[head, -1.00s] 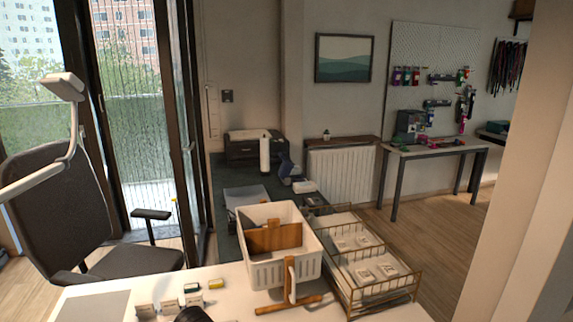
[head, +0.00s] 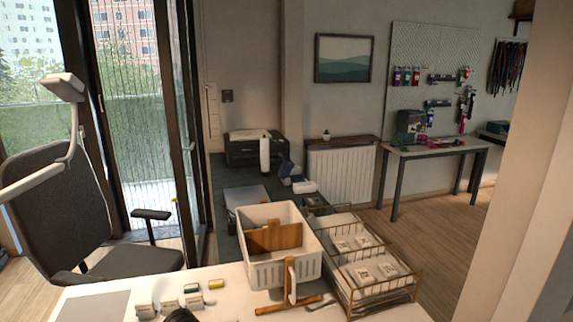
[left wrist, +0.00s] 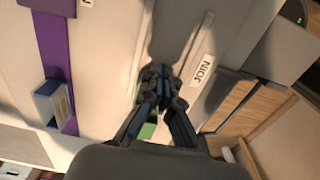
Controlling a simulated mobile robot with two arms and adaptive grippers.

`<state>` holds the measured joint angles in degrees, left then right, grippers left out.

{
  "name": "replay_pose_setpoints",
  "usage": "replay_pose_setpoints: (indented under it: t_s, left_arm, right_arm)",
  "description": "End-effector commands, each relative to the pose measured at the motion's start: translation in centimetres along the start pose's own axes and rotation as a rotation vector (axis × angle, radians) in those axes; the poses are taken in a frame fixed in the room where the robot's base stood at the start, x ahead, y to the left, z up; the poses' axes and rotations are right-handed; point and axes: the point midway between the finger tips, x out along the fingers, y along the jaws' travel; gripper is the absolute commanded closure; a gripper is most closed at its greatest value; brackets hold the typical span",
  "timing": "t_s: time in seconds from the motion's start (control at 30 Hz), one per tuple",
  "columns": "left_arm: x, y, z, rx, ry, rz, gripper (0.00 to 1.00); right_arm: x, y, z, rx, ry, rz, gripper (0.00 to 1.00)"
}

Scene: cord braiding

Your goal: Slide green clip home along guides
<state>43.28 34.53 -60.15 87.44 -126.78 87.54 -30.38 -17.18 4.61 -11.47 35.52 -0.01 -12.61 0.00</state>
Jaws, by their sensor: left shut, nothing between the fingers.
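In the left wrist view my left gripper (left wrist: 155,82) is shut, its dark fingertips together over a pale surface. A green piece (left wrist: 147,131) shows partly behind the fingers; most of it is hidden, and I cannot tell whether it is the green clip or whether the fingers touch it. A white label reading JOIN (left wrist: 203,70) lies just right of the fingertips. I cannot make out the guides. In the head view a dark shape (head: 180,315) is cut off at the bottom edge; I cannot tell which part it is. My right gripper is not in view.
The left wrist view shows a purple strip (left wrist: 60,60) and a small blue-and-white holder (left wrist: 50,104). In the head view a white basket (head: 283,268), a wooden stand (head: 290,283) and a wire tray (head: 381,292) stand on the white table (head: 235,306).

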Motion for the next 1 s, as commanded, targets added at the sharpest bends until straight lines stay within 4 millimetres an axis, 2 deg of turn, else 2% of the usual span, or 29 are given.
replay_pose_setpoints:
  t_s: [1.0]
  left_arm:
    - [0.0,0.0,-2.3,-0.001,0.0,0.0,1.0]
  right_arm:
    - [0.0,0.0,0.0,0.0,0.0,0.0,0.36]
